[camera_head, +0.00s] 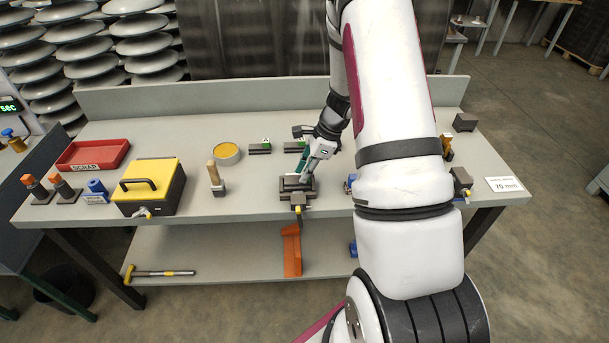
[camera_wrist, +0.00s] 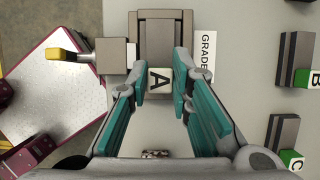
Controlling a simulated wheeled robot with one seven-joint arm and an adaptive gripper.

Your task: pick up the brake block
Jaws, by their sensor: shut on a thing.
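My gripper (camera_head: 306,176) is over a dark clamp-like fixture (camera_head: 297,196) near the front edge of the bench. In the wrist view its two teal fingers (camera_wrist: 166,88) are shut on a brake block with a pale face marked A (camera_wrist: 160,80). The fingers touch it on both sides, and they hide part of it. The grey-brown fixture (camera_wrist: 168,14) lies just beyond the block; I cannot tell whether the block touches it. Two other dark blocks with green ends, B (camera_wrist: 297,58) and C (camera_wrist: 284,131), lie apart to the right.
A yellow-ended handle (camera_wrist: 60,55) sticks out beside the fixture. A GRADE label (camera_wrist: 208,50) lies right of it.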

